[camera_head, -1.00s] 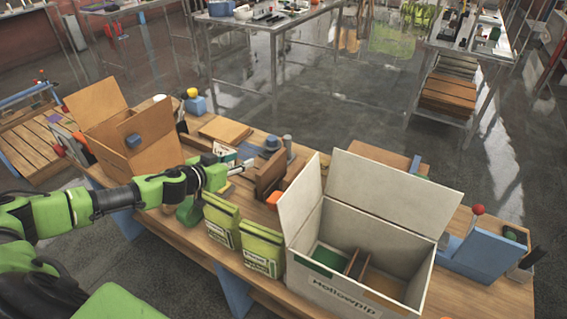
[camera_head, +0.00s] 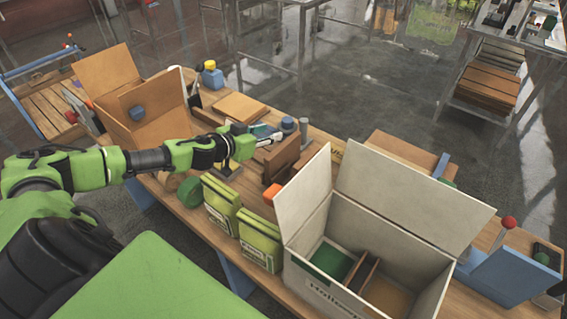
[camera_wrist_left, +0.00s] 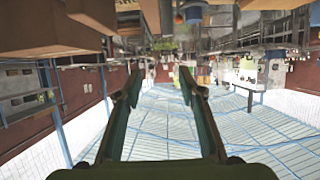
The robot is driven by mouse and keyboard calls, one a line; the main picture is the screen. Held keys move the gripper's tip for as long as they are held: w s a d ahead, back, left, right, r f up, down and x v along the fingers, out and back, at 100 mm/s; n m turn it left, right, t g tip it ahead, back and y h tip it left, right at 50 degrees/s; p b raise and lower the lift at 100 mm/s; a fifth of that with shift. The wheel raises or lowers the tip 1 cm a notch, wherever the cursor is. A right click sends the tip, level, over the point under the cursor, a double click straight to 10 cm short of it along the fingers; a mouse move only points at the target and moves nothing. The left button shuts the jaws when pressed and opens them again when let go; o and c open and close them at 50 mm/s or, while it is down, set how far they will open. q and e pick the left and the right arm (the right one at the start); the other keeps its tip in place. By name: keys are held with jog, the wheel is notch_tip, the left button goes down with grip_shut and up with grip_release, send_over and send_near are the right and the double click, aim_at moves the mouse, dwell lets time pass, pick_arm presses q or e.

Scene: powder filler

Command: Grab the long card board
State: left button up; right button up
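My left gripper (camera_head: 272,139) is above the wooden table, close to a brown upright board (camera_head: 290,152) in the middle of the table. In the left wrist view the fingers of this gripper (camera_wrist_left: 160,78) are spread apart with nothing between them. I cannot tell whether the gripper touches the board. Inside the open white box (camera_head: 385,228) on the right, thin brown divider boards (camera_head: 358,272) stand upright. I cannot tell which piece is the long cardboard. My right gripper is not in view.
An open brown cardboard box (camera_head: 150,110) stands at the left. Two green pouches (camera_head: 260,240) stand at the front edge. Grey and blue cylinders (camera_head: 303,128) stand behind the brown board. A blue stand (camera_head: 505,272) is at the right. A flat brown panel (camera_head: 240,107) lies at the back.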

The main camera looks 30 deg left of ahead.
pick_arm(q)
jog(key=b, duration=0.5)
send_near(282, 146)
jog(key=w, duration=0.3)
jog(key=shift+w+a+f, duration=0.1)
jog(key=shift+w+a, duration=0.15)
jog(key=shift+w, duration=0.05)
jog(key=shift+s+f+b, duration=0.1)
jog(key=shift+f+b, duration=0.25)
jog(key=shift+f, duration=0.1)
jog(key=shift+p+x, duration=0.5)
jog(key=shift+x, duration=0.4)
jog(key=x, duration=0.1)
jog(key=p+x, duration=0.1)
jog(key=x, duration=0.2)
jog(key=shift+w+d+f, duration=0.2)
jog(key=shift+w+d, duration=0.15)
jog(key=shift+w+f, duration=0.3)
jog(key=shift+w, duration=0.1)
grip_shut()
